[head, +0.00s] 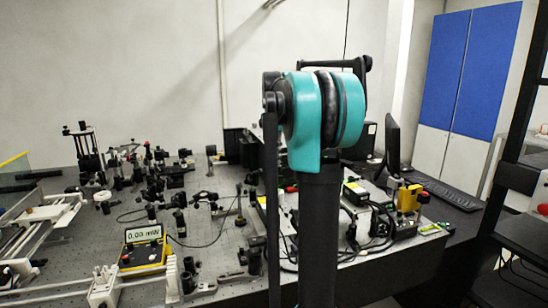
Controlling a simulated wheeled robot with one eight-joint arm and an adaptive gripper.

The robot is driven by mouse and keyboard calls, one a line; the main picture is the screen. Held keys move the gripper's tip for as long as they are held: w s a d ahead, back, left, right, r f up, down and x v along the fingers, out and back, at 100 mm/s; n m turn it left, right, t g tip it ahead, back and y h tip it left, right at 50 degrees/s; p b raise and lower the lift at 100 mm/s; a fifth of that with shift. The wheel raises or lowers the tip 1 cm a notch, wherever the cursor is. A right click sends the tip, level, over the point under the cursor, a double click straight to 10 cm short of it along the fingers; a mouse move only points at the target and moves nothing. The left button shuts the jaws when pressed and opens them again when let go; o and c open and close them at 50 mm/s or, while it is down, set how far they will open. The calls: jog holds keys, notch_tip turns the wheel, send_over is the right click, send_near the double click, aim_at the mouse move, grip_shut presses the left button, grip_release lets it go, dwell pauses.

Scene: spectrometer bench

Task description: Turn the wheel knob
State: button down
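The spectrometer bench (215,285) carries many small dark optical mounts (160,165), and I cannot tell which part, if any, is the wheel knob. A yellow-framed meter (143,247) on the bench at the lower left reads about 0.00. My teal and black arm stands upright in the middle of the view and hides part of the bench behind it. My gripper is not in view.
White rail frames (30,240) lie at the left. Right of my arm are boxed instruments with cables, a yellow device (409,199), a monitor (392,143) and a keyboard (450,193). A black rack (515,220) stands at the right edge.

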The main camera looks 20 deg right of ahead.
jog(key=m, duration=0.6)
jog(key=shift+m, duration=0.3)
dwell(0.4)
jog(key=c, duration=1.5)
grip_release()
jog(key=shift+o, duration=0.2)
notch_tip(320, 180, up, 12)
